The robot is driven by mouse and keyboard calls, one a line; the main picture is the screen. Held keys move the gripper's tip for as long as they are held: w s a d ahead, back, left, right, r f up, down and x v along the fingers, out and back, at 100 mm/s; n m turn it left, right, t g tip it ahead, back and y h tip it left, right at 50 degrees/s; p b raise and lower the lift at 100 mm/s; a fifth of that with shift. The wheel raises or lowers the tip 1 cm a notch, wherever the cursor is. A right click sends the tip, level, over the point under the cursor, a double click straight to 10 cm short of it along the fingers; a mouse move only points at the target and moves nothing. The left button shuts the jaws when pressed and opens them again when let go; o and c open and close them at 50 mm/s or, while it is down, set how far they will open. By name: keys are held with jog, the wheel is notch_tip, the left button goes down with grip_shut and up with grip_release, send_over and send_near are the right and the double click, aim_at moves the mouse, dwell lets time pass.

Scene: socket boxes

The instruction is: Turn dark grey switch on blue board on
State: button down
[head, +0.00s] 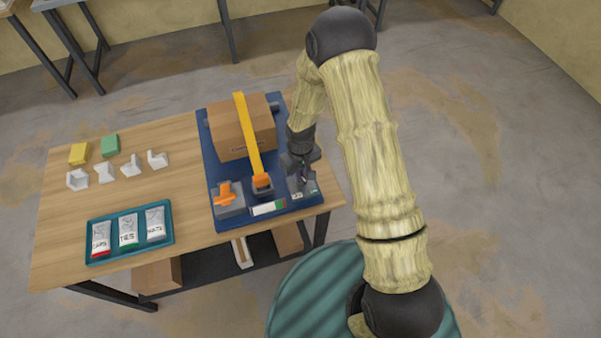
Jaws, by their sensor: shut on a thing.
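The blue board (214,173) lies on the right end of the wooden table. A grey switch unit (298,189) sits at its front right corner. My gripper (302,178) is down at this unit, shut on a small part on top of it, apparently the dark grey switch. My gripper hides most of that part, so its position, on or off, cannot be told.
A cardboard box (232,130) stands on the board with a yellow bar (245,125) across it. An orange handle (227,192) is at the board's front left. A teal tray (104,259) with several packets and several white and coloured pieces lie further left.

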jog(key=shift+n, duration=1.6)
jog(key=c, duration=1.5)
grip_release()
jog(key=shift+d, duration=0.1)
jog(key=shift+o, duration=0.2)
jog(key=shift+r+b, duration=0.35)
jog(key=shift+r, duration=0.3)
notch_tip(320, 180, up, 16)
jog(key=b, duration=0.1)
